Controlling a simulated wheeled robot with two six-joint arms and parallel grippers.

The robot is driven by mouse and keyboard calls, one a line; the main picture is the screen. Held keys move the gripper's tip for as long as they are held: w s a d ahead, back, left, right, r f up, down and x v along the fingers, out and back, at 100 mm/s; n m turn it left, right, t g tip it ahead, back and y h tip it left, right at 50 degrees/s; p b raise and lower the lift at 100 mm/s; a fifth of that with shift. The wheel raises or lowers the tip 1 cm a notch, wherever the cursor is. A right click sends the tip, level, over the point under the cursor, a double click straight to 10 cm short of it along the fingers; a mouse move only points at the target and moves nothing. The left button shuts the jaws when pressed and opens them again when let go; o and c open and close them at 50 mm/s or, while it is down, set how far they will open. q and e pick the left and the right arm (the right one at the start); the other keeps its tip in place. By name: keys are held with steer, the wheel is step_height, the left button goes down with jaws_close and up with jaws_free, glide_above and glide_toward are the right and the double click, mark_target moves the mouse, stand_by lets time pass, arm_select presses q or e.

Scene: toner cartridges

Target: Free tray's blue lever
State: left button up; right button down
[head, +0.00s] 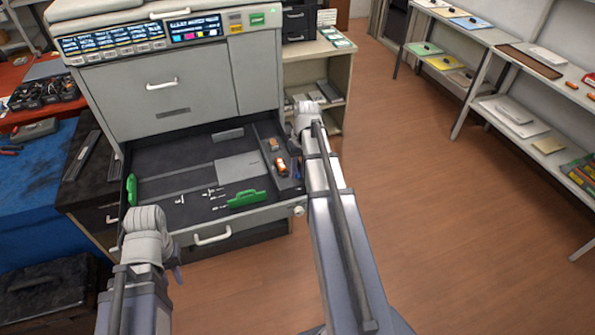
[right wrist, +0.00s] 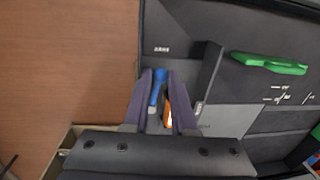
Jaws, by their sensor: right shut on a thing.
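The tray (head: 150,155) is a dark open drawer under the printer, and part of it shows in the right wrist view (right wrist: 200,25). The blue lever (right wrist: 158,86) lies between the fingers of my right gripper (right wrist: 161,76) at the tray's side, and the gripper is shut on it. An orange part (right wrist: 168,113) shows just behind the lever between the fingers. In the head view my right gripper (head: 297,167) is at the tray's right edge, and I cannot make out the lever there. My left gripper (head: 177,272) is in front of the tray's left side; its fingers are mostly hidden.
Green handles (head: 246,198) (head: 131,190) sit in the tray. Orange parts (head: 281,167) sit in its right channel. The printer (head: 160,90) stands behind. A blue-covered table (head: 38,185) is at left. Bare floor (head: 430,220) lies to the right, before shelves (head: 510,110).

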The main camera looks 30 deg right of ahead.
arm_select(q)
steer(key=shift+a, duration=0.1)
arm_select(e)
steer(key=c, duration=0.7)
jaws_free()
steer(key=shift+d+r, duration=0.1)
steer(key=shift+r+p, duration=0.8)
steer(key=shift+p, duration=0.15)
steer(key=r+p, duration=0.6)
steer(key=shift+s+d+r, duration=0.1)
steer(key=shift+d, duration=0.15)
arm_select(q)
step_height(320, 180, up, 8)
steer(key=d, duration=0.2)
steer(key=shift+s+d, duration=0.2)
steer(key=shift+s, duration=0.25)
